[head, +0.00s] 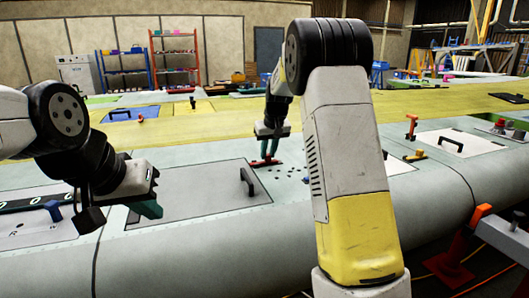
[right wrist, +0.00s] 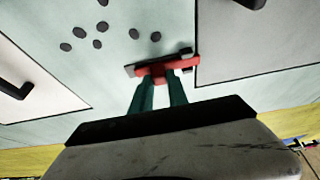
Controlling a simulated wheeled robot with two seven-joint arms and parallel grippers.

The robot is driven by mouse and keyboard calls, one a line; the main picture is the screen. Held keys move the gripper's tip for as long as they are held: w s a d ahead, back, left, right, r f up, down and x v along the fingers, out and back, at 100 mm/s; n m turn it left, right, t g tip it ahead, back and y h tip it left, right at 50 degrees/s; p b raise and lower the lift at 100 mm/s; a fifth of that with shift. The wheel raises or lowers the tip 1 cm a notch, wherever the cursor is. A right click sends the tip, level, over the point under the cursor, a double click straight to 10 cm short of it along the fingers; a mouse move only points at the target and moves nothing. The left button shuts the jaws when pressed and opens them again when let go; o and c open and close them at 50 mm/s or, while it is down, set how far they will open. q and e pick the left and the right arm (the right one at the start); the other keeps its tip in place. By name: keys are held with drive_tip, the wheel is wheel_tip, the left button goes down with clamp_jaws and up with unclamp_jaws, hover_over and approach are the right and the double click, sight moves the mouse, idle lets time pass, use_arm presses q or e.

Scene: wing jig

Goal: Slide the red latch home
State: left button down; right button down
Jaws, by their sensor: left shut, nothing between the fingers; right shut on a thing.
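The red latch (head: 264,162) lies on the pale green wing skin, beside the grey panel with a black handle. In the right wrist view the red latch (right wrist: 157,69) is a red bar over a dark strip. My right gripper (head: 270,150) reaches down to it with green fingers; in the right wrist view its fingertips (right wrist: 160,76) are shut on the latch. My left gripper (head: 147,209) is shut and empty, above the front of the wing at the left. The fingers partly cover the latch, so I cannot tell how far along its track it sits.
A grey panel (head: 200,200) with a black handle (head: 248,182) lies left of the latch. Several dark holes (right wrist: 100,30) are in the skin near it. Orange (head: 411,127) and yellow (head: 415,156) fittings stand to the right. My right arm blocks part of the view.

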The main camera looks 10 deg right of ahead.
drive_tip(key=shift+s+a, duration=0.15)
drive_tip(key=shift+a, duration=0.55)
drive_tip(key=shift+s+a, duration=0.1)
drive_tip(key=shift+a, duration=0.55)
drive_tip(key=c, duration=1.3)
unclamp_jaws()
drive_tip(key=shift+a, duration=0.1)
drive_tip(key=shift+r, duration=0.15)
drive_tip(key=v, duration=0.7)
drive_tip(key=shift+s+r, duration=0.1)
drive_tip(key=shift+r, duration=0.15)
